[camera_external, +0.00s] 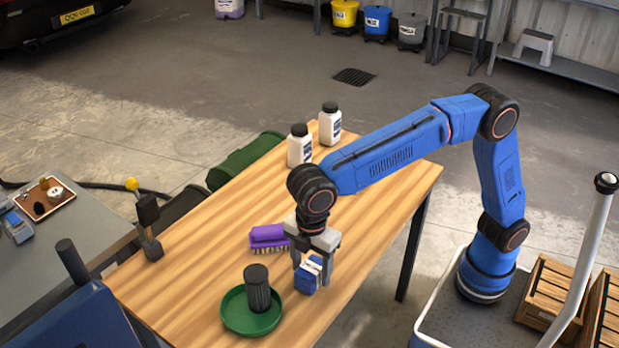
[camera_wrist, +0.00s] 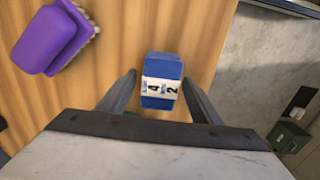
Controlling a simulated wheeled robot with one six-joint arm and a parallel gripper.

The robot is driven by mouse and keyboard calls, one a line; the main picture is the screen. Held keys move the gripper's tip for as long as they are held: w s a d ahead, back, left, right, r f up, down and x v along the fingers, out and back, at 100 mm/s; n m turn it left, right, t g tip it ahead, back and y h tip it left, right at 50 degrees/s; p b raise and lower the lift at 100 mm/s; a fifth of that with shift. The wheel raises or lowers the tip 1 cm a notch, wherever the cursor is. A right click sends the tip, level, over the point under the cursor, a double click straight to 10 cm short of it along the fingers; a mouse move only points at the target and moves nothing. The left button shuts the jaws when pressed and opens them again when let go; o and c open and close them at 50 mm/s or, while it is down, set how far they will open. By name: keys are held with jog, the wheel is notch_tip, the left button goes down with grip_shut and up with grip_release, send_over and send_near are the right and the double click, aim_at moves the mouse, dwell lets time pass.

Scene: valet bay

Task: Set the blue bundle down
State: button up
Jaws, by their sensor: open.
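The blue bundle (camera_external: 309,276) with a white band is at the wooden table's front right part, below my gripper (camera_external: 312,274). In the wrist view the blue bundle (camera_wrist: 161,82) lies between and a little beyond the two fingers of my gripper (camera_wrist: 161,82), its white band showing the marks 4 and 2. The fingers stand apart, with a gap on both sides of the bundle. The bundle appears to rest on the wooden table (camera_external: 215,215). Its underside is hidden.
A purple brush (camera_external: 268,238) lies just left of my gripper. A green dish (camera_external: 235,312) with a dark ribbed cylinder (camera_external: 257,288) stands in front left. Two white bottles (camera_external: 300,146) stand at the back. The table's right edge is close; its middle right is clear.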

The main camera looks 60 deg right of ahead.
aim_at(311, 267)
notch_tip(311, 267, up, 12)
dwell(0.5)
dwell(0.4)
